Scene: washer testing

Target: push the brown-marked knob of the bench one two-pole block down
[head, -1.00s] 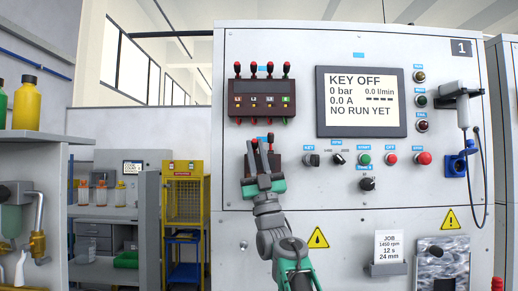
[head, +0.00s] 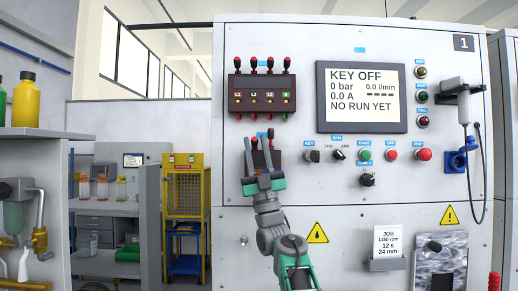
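The small dark-red two-pole block (head: 278,159) is on the grey bench panel, below the larger breaker block. One red-topped knob (head: 270,133) stands up at its upper right. A second, lower knob shape (head: 254,141) shows between the fingers; its colour mark is too small to read. My gripper (head: 256,141) is in front of the block's left part, with its fingers pointing up and a gap between them. It hides much of the block. I cannot tell whether a finger touches a knob.
A display (head: 361,97) reads KEY OFF. Small switches and buttons (head: 364,155) lie right of my gripper.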

